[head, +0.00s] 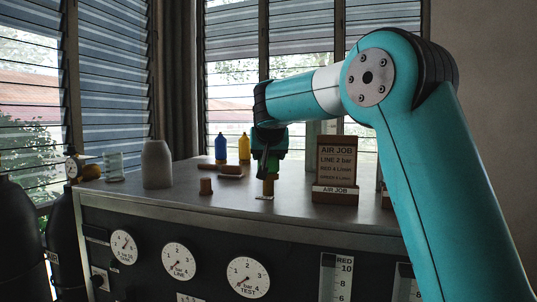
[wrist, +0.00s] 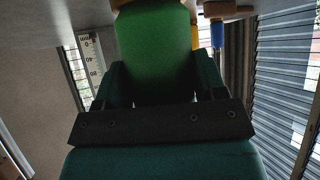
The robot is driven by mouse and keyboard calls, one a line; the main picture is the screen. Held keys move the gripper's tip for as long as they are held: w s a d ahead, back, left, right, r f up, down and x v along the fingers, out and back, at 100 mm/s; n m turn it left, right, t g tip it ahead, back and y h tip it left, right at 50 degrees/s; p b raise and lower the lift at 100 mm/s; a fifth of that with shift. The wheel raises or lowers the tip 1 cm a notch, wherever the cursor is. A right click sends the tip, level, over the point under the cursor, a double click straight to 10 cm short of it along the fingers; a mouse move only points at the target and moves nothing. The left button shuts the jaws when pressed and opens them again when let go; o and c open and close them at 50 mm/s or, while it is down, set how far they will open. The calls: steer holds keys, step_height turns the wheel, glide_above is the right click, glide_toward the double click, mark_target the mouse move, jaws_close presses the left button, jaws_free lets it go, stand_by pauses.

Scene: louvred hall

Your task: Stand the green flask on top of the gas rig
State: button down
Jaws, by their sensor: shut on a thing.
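The green flask (wrist: 155,45) is between the jaws of my gripper (wrist: 158,78) and fills the upper middle of the wrist view. In the head view my gripper (head: 268,155) points down over the grey top of the gas rig (head: 228,207), and the flask is mostly hidden by it. A small brown block (head: 268,187) shows just below the gripper, on a pale patch. I cannot tell whether the flask touches anything below. The rig has a dark front with several round gauges.
On the top stand a blue bottle (head: 221,147), a yellow bottle (head: 244,147), a grey cylinder (head: 156,164), a glass (head: 114,166), a brown cork-like piece (head: 206,186) and a brown AIR JOB sign (head: 336,165).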

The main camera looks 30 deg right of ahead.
steer(key=shift+r, duration=0.25)
step_height(320, 180, up, 7)
steer(key=p, duration=0.5)
steer(key=shift+f+p, duration=0.2)
steer(key=shift+p, duration=0.2)
steer(key=shift+f, duration=0.1)
steer(key=shift+d, duration=0.1)
